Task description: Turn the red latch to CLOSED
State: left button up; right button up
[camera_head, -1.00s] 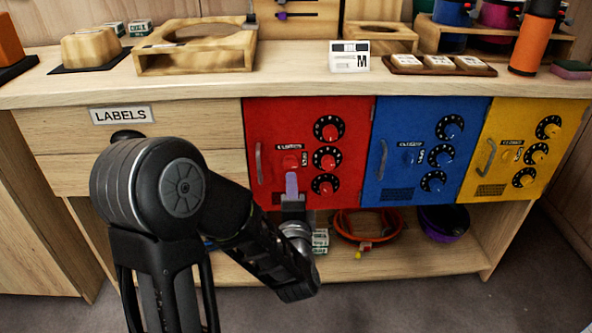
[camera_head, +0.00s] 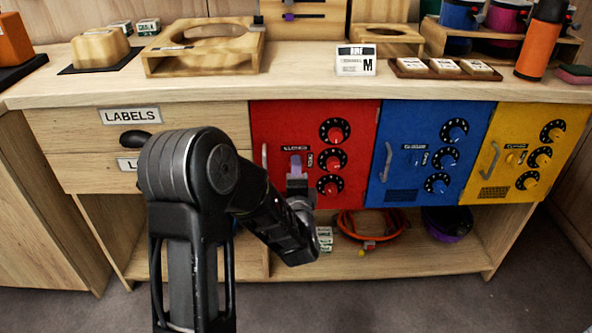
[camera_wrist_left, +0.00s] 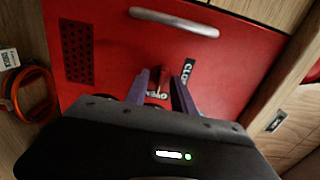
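The red door (camera_head: 285,120) is the leftmost of three cabinet doors. In the head view my left gripper (camera_head: 296,163) covers its latch. In the left wrist view the small red latch (camera_wrist_left: 163,80) stands between the purple fingers of my left gripper (camera_wrist_left: 161,83). The fingers are apart, one on each side of it; I cannot tell whether they touch it. An OPEN label (camera_wrist_left: 157,95) is partly visible between the fingers, and part of a CLOSED label (camera_wrist_left: 187,70) shows beside the right finger. My right gripper is not in view.
The red door's handle (camera_wrist_left: 174,21) and vent grille (camera_wrist_left: 77,51) are near the gripper. Three black-ringed dials (camera_head: 333,131) are right of it. Blue (camera_head: 400,125) and yellow (camera_head: 513,125) doors stand further right. An orange coil (camera_head: 368,226) lies on the shelf below.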

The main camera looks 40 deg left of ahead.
pick_arm(q)
jog(key=shift+c, duration=0.2)
grip_shut()
dwell(0.4)
